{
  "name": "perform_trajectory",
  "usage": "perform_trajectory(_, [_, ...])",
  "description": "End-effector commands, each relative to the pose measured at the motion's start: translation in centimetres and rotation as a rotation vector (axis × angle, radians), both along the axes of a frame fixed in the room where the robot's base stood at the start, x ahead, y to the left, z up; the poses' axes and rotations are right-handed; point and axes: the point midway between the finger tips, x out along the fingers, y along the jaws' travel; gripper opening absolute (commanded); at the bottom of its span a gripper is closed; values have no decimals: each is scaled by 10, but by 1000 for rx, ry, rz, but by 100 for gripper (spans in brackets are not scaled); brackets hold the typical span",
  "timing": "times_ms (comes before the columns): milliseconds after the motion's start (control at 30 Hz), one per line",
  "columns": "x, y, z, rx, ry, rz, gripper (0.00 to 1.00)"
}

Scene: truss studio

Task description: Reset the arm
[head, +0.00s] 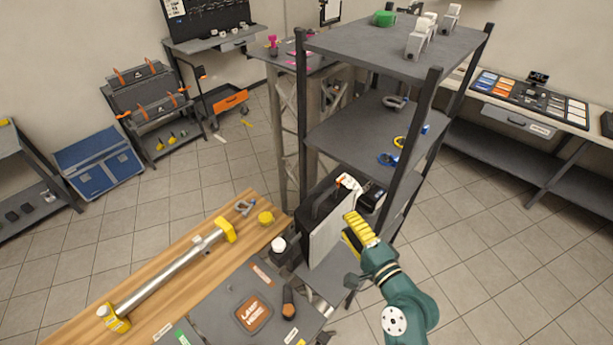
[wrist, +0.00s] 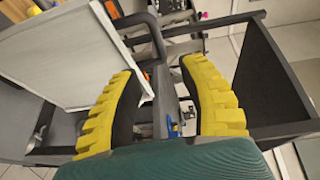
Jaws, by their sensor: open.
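My gripper (head: 357,228) is at the end of my teal arm in the head view, low and right of centre, beside the shelf rack. In the wrist view, its two yellow ribbed fingers (wrist: 158,68) stand well apart with no object clearly held between them. A dark case with a pale grey side (head: 329,238) stands upright just left of my gripper. I cannot tell whether a finger touches the case.
A dark shelf rack (head: 385,45) rises close behind my gripper, with posts and several shelves. A wooden bench (head: 150,270) at left holds a yellow-ended metal bar (head: 170,272). A dark board (head: 222,303) with small items lies in front. Open tiled floor (head: 500,270) is at right.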

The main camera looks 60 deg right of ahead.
Motion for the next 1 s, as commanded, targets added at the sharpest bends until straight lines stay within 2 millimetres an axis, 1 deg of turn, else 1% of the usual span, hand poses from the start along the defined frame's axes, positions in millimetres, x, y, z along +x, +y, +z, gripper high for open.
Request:
perform_trajectory(233, [1, 0, 0, 0, 0, 1, 42])
perform_trajectory(267, [6, 4, 1, 0, 0, 15, 42])
perform_trajectory(300, [18, 11, 5, -4, -3, 41, 42])
perform_trajectory(367, [44, 24, 20, -24, -16, 97, 42])
perform_trajectory(400, [67, 36, 31, -39, -28, 150, 42])
perform_trajectory(467, [103, 60, 56, -75, -55, 232, 42])
perform_trajectory(500, [126, 79, 76, -109, -76, 285, 42])
perform_trajectory(567, [155, 108, 107, -166, -100, 359, 42])
perform_trajectory(600, [172, 129, 128, -207, -114, 406, 42])
perform_trajectory(667, [194, 163, 160, -281, -132, 471, 42])
perform_trajectory(700, [205, 187, 182, -339, -140, 512, 42])
perform_trajectory(767, [218, 223, 215, -437, -152, 563, 42])
perform_trajectory(800, [224, 248, 237, -508, -160, 594, 42])
perform_trajectory(867, [228, 283, 269, -622, -171, 624, 42])
perform_trajectory(900, [227, 305, 291, -702, -178, 635, 42])
perform_trajectory(967, [222, 336, 321, -825, -186, 638, 42])
perform_trajectory(1000, [215, 354, 342, -916, -189, 625, 42])
